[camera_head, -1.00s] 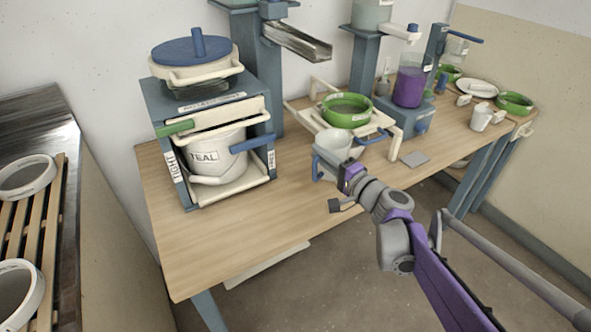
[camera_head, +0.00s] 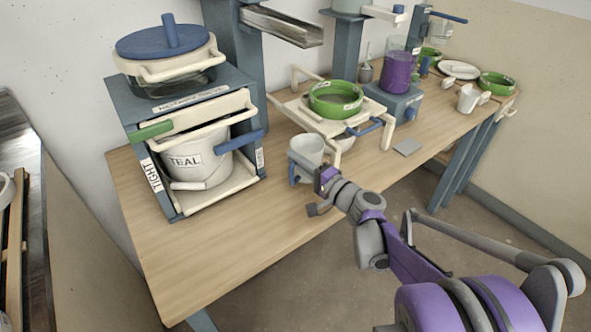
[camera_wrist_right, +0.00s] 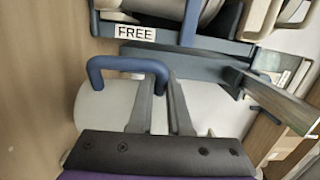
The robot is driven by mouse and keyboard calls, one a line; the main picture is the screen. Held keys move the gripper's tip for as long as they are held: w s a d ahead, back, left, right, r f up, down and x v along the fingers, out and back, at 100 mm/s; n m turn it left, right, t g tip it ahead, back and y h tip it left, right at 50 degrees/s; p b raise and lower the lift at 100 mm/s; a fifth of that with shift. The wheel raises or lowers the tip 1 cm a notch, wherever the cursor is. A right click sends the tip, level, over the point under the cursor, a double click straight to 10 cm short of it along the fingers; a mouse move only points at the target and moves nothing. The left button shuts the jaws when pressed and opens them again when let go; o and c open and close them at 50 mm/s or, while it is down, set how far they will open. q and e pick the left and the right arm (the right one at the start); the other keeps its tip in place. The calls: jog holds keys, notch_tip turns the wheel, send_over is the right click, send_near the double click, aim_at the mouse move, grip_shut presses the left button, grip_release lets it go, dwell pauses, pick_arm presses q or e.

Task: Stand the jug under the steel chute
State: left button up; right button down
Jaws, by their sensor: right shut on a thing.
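The jug (camera_head: 308,147) is a white vessel with a blue handle. It is upright at the table's front edge, left of the green sieve's stand; I cannot tell if it touches the table. My right gripper (camera_head: 324,182) is at its near side, shut on it. In the right wrist view the fingers (camera_wrist_right: 160,105) are at the blue handle (camera_wrist_right: 128,64), with the white jug body (camera_wrist_right: 95,108) behind. The steel chute (camera_head: 284,26) slopes down to the right from a blue post at the back, above and behind the jug. My left gripper is not in view.
A blue rack (camera_head: 163,195) with a TEAL bucket (camera_head: 200,168) stands left. The tabletop (camera_head: 235,218) between rack and jug is clear.

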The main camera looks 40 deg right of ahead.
jog(key=shift+f, duration=1.2)
jog(key=shift+b, duration=0.3)
jog(key=shift+f, duration=0.15)
jog(key=c, duration=0.9)
grip_release()
jog(key=shift+o, duration=0.2)
jog(key=shift+r, duration=0.2)
jog(key=shift+s+d, duration=0.1)
jog(key=shift+s, duration=0.15)
jog(key=s, duration=0.3)
jog(key=s+p, duration=0.1)
jog(key=s, duration=0.3)
jog(key=s+d, duration=0.1)
jog(key=s, duration=0.3)
jog(key=shift+s+d+f+p, duration=0.1)
jog(key=shift+s+p, duration=0.1)
jog(key=shift+p, duration=0.1)
